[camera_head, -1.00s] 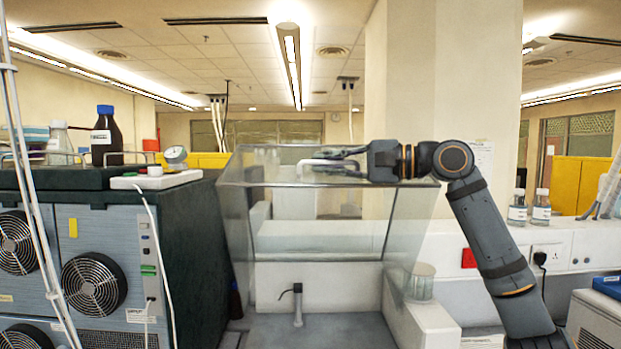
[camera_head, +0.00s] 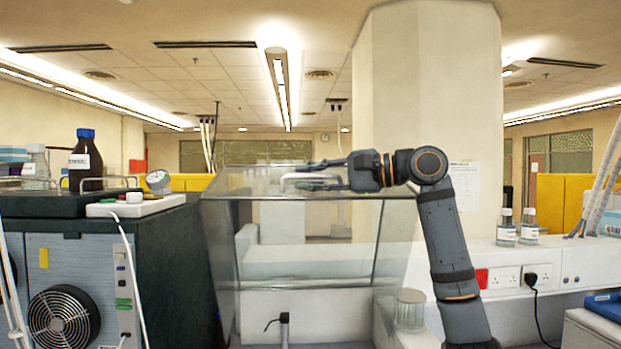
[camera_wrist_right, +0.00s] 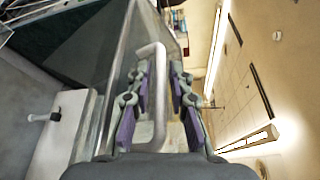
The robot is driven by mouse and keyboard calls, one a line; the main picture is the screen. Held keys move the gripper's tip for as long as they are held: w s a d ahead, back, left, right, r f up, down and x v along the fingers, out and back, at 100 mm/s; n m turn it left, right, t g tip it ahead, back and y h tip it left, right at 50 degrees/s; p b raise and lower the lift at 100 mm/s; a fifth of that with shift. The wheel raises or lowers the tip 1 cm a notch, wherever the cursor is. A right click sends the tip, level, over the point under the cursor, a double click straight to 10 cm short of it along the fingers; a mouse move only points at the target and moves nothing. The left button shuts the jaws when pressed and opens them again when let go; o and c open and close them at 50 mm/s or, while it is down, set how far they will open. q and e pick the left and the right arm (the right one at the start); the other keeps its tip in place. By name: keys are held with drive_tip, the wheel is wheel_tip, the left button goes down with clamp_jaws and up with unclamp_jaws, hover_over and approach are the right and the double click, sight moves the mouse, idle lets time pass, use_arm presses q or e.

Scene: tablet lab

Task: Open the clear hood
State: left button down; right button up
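The clear hood (camera_head: 225,187) stands in the middle of the head view. Its see-through front panel slants down over a pale interior and appears lowered. A light bar handle (camera_head: 308,177) is at its upper front edge. My right gripper (camera_head: 322,168) reaches in from the right at that handle. In the right wrist view, the handle (camera_wrist_right: 160,110) runs between the two fingers of my right gripper (camera_wrist_right: 160,75), with a visible gap on the right side. The fingers are apart and not closed on it. My left gripper is not in view.
A dark-topped instrument with a fan (camera_head: 63,318) stands close to the hood's left, carrying a brown bottle (camera_head: 86,160). A pale pillar (camera_head: 430,90) rises behind. Two small bottles (camera_head: 528,228) and wall sockets (camera_head: 505,277) are at the right. A glass jar (camera_head: 410,310) stands near the hood's right side.

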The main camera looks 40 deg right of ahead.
drive_tip(key=shift+o, duration=0.6)
drive_tip(key=v, duration=0.7)
drive_tip(key=shift+s+d, duration=0.1)
drive_tip(key=shift+s, duration=0.05)
drive_tip(key=shift+s, duration=0.15)
